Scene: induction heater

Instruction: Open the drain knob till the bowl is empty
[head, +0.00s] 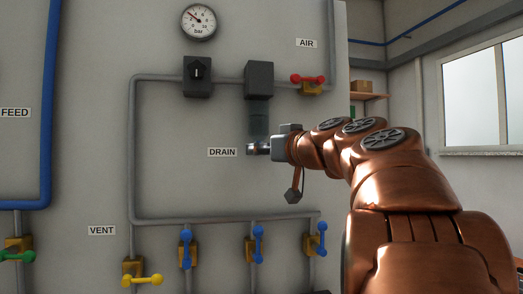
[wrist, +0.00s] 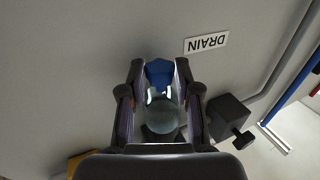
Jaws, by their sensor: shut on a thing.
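The clear bowl (head: 259,118) hangs under a dark grey block (head: 259,80) on the pipe in the head view, just above the DRAIN label's height. In the wrist view the bowl (wrist: 165,115) shows as a round glassy shape between the fingers. A blue drain knob (wrist: 158,74) sits at the bowl's end, between the fingertips. My gripper (wrist: 158,66) is shut on the knob. In the head view my gripper (head: 262,148) comes from the right at the bowl's lower end and hides the knob. I cannot tell the liquid level.
The DRAIN label (head: 222,152) is left of my gripper. A dark block with a small knob (head: 197,75), a gauge (head: 199,22) and a red-handled AIR valve (head: 308,80) are above. Blue-handled valves (head: 258,245) and a yellow VENT valve (head: 142,280) are below.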

